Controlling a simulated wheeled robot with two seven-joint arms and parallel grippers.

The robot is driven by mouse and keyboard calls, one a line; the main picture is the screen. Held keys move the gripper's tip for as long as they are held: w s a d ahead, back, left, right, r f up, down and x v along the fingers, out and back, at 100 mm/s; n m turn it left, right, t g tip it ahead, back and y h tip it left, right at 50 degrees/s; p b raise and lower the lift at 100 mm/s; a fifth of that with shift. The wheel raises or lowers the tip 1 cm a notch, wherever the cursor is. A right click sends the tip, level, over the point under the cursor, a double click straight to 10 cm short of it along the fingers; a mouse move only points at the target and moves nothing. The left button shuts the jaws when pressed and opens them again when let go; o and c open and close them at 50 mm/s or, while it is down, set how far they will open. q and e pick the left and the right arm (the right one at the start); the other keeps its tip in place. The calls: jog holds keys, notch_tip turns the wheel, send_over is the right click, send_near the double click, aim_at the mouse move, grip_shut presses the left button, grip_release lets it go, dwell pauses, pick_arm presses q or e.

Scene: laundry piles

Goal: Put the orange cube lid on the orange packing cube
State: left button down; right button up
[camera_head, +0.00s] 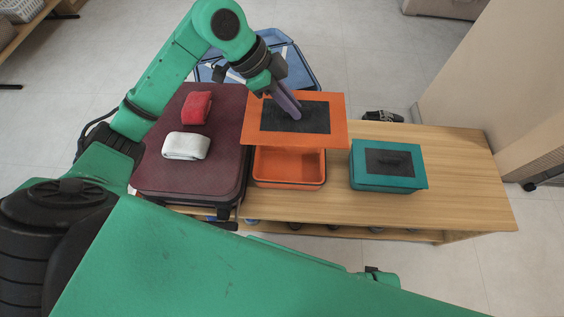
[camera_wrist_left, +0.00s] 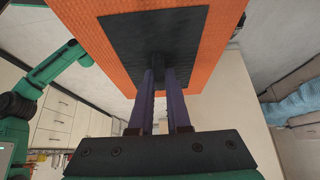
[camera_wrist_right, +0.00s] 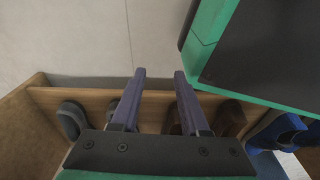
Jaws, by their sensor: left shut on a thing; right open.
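The orange cube lid (camera_head: 334,120) is a flat orange panel with a dark centre patch. My left gripper (camera_head: 297,112) is shut on its dark handle and holds it above the orange packing cube (camera_head: 290,169). In the left wrist view the lid (camera_wrist_left: 222,35) hangs from the fingertips of my left gripper (camera_wrist_left: 159,73). The cube stands open on the bench; its front part shows and its rear is hidden under the lid. My right gripper (camera_wrist_right: 160,75) is open and empty in the right wrist view, with shoes beyond it.
A wooden bench (camera_head: 455,170) carries a closed teal cube (camera_head: 388,182) at right and a maroon suitcase (camera_head: 215,130) at left. A red cloth (camera_head: 196,107) and a white cloth (camera_head: 186,146) lie on the suitcase. A blue container (camera_head: 300,70) stands behind. The bench's right end is bare.

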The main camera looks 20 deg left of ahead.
pick_arm(q)
jog(key=shift+w+a+f+b, duration=0.25)
jog(key=shift+a+f+b, duration=0.3)
jog(key=shift+f, duration=0.3)
jog(key=shift+r, duration=0.15)
notch_tip(320, 180, down, 19)
jog(key=b, duration=0.4)
jog(key=shift+d, duration=0.2)
pick_arm(e)
jog(key=w+a+r, duration=0.3)
jog(key=w+r, duration=0.3)
jog(key=w, duration=0.1)
jog(key=shift+w+y, duration=0.3)
jog(key=shift+w, duration=0.05)
pick_arm(q)
jog(key=shift+f, duration=0.35)
jog(key=shift+f, duration=0.3)
pick_arm(e)
jog(key=shift+f, duration=0.1)
pick_arm(q)
jog(key=c, duration=0.9)
grip_release()
